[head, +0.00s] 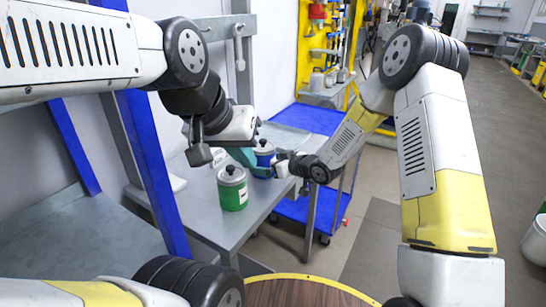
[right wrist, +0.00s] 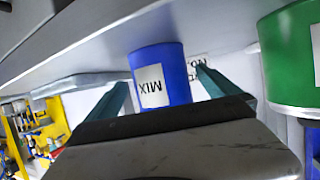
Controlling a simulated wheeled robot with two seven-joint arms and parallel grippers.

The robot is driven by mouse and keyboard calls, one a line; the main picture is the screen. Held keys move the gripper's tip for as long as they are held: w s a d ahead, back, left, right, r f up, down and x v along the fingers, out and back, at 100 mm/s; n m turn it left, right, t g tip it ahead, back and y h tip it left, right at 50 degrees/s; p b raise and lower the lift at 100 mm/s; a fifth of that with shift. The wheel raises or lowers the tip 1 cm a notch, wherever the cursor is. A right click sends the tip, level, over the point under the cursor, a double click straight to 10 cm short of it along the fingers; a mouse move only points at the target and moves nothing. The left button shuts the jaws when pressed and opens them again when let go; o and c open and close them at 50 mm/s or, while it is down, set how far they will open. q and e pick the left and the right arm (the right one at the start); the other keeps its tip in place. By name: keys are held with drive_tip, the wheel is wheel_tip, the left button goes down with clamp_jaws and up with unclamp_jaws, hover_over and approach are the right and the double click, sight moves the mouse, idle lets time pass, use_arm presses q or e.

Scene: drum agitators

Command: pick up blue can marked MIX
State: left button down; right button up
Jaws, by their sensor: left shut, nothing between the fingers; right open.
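The blue can (head: 264,154) stands upright on the grey table, and its white label reads MIX, upside down, in the right wrist view (right wrist: 176,62). My right gripper (head: 262,168) reaches in from the right at the can. In the right wrist view its open teal fingers (right wrist: 163,82) stand on either side of the can, with gaps visible. My left gripper (head: 243,157) is shut and empty, just left of the blue can in the head view. The arm partly hides the area behind it.
A green can (head: 232,190) with a grey lid stands close in front of the blue can; it also shows at the right of the right wrist view (right wrist: 287,60). The grey table (head: 205,222) has bare room in front. A blue cart (head: 310,212) stands behind right.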

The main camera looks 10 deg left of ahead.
drive_tip(key=x, duration=0.3)
drive_tip(key=shift+w+a+f, duration=0.1)
drive_tip(key=shift+w+a, duration=0.05)
drive_tip(key=shift+a, duration=0.1)
drive_tip(key=shift+c, duration=0.2)
drive_tip(key=c, duration=1.8)
drive_tip(key=shift+c, duration=0.7)
drive_tip(key=shift+r, duration=0.2)
